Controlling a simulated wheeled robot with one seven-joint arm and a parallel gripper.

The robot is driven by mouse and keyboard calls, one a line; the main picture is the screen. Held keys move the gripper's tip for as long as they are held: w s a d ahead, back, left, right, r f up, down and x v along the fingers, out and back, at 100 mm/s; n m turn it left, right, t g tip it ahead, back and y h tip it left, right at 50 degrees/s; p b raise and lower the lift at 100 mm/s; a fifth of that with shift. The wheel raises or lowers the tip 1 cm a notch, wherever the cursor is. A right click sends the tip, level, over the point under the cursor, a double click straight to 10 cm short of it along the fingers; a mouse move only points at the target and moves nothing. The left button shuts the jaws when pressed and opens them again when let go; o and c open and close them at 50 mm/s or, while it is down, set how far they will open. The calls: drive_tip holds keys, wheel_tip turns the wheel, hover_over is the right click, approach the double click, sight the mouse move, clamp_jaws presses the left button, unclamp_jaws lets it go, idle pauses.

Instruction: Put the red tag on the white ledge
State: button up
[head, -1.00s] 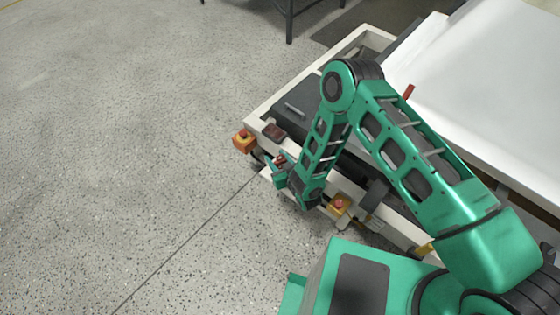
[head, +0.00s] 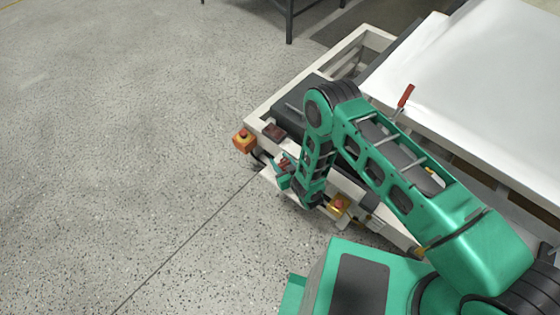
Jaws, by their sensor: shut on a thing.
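My gripper (head: 282,172) is at the near left corner of the white-framed bench, low on its front side. It is shut on a small dark red piece, which I take as the red tag (head: 284,162); the fingers hide part of it. A white ledge (head: 267,174) runs along the bench's front, below and beside the gripper. My forearm and wrist cover much of it. I cannot tell whether the tag touches the ledge.
An orange box with a red button (head: 244,142) stands left of the gripper, and a yellow one (head: 339,205) to its right. A dark reddish block (head: 274,132) lies behind. A red-handled tool (head: 405,97) is by the large white shell (head: 470,75). The floor at left is clear.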

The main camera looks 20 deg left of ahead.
drive_tip(key=o, duration=1)
drive_tip(key=v, duration=1.2)
drive_tip(key=shift+f, duration=0.1)
